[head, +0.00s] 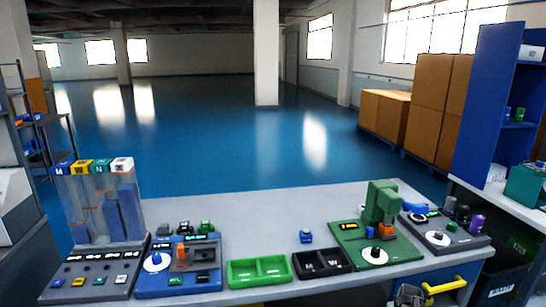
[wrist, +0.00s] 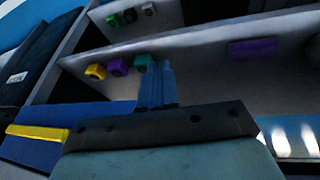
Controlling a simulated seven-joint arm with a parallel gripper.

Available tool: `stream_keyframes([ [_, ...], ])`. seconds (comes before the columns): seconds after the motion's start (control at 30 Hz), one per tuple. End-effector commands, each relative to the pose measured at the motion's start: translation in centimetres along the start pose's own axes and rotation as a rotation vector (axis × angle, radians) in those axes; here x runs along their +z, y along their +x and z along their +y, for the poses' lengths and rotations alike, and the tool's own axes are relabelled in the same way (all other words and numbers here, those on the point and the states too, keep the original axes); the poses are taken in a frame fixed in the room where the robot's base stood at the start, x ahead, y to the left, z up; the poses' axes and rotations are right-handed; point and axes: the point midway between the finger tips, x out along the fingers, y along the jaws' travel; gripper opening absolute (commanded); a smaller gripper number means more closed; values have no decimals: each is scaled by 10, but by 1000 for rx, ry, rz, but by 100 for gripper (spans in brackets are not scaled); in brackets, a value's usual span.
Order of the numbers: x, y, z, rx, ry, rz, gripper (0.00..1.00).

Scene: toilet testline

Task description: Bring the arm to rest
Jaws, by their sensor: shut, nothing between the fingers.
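My gripper (wrist: 158,68) shows in the wrist view. Its two blue-grey fingers are together and nothing is between them. They point toward a pale grey surface with coloured knobs, and they appear apart from it. In the head view my gripper cannot be made out clearly; a small grey part shows at the bottom edge, right of the middle, in front of the table (head: 290,210).
The table carries a blue station (head: 178,265), green tray (head: 258,271), black tray (head: 322,262), green press (head: 380,215) and small blue block (head: 306,236). A yellow bar (head: 445,285) is at the front right. A blue shelf (head: 485,100) stands right.

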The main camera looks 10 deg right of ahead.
Motion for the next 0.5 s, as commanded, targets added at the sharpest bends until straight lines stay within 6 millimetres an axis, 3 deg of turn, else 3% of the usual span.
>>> stream_keyframes([
  [0.03, 15, 10, -30, -29, -6, -34, 0],
  [0.1, 32, 21, -64, -62, -10, -78, 0],
  [0.3, 90, 46, -153, -141, -25, -213, 0],
  [0.5, 157, 56, -230, -194, -45, -359, 0],
])
